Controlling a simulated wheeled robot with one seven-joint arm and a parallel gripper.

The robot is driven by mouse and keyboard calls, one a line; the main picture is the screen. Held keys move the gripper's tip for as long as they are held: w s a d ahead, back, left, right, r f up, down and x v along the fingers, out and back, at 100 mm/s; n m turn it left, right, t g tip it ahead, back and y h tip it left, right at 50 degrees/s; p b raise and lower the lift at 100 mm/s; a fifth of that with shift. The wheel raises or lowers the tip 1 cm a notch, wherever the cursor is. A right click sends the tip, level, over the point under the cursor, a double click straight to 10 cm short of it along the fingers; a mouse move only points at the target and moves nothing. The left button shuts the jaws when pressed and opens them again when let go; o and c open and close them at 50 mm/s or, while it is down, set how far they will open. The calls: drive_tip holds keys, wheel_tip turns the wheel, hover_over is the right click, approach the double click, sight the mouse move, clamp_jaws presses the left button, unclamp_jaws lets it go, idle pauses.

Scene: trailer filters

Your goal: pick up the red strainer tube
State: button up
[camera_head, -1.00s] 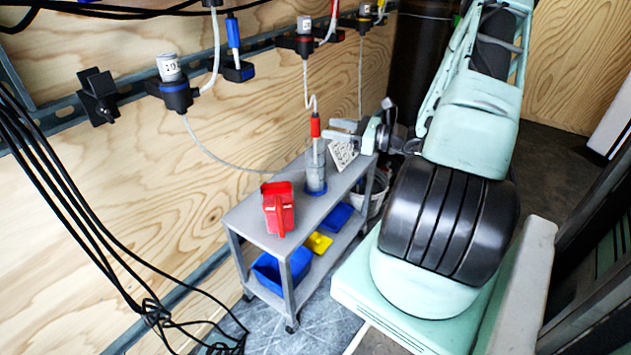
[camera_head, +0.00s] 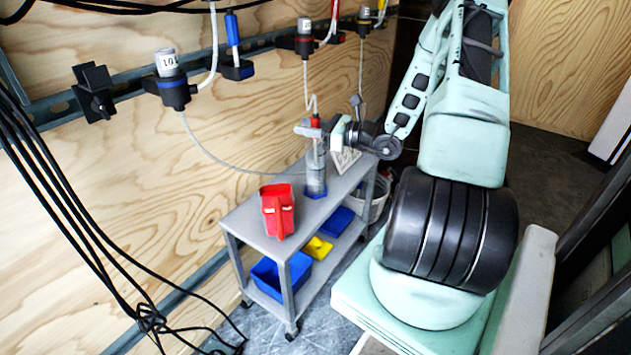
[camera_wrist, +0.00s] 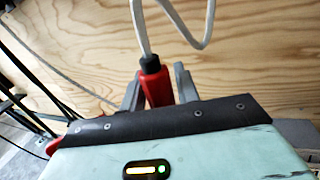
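The red strainer tube (camera_head: 315,122) stands upright in a clear grey cylinder on the cart, with a white hose rising from its top. In the wrist view the tube (camera_wrist: 156,84) has a black collar where the hose joins. My gripper (camera_head: 310,129) is at the tube's red upper part. In the wrist view its two grey fingers (camera_wrist: 158,90) stand on either side of the tube, apart, with what look like narrow gaps. I see no clear grip on it. The fingers partly cover the tube in the head view, and its lower end is hidden in the wrist view.
The clear cylinder (camera_head: 315,172) has a blue base on the grey cart (camera_head: 245,222). A red container (camera_head: 277,210) stands at the cart's near end. A white perforated rack (camera_head: 345,160) is right beside the cylinder. Filters and hoses hang on the wooden wall behind.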

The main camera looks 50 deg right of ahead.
clamp_jaws()
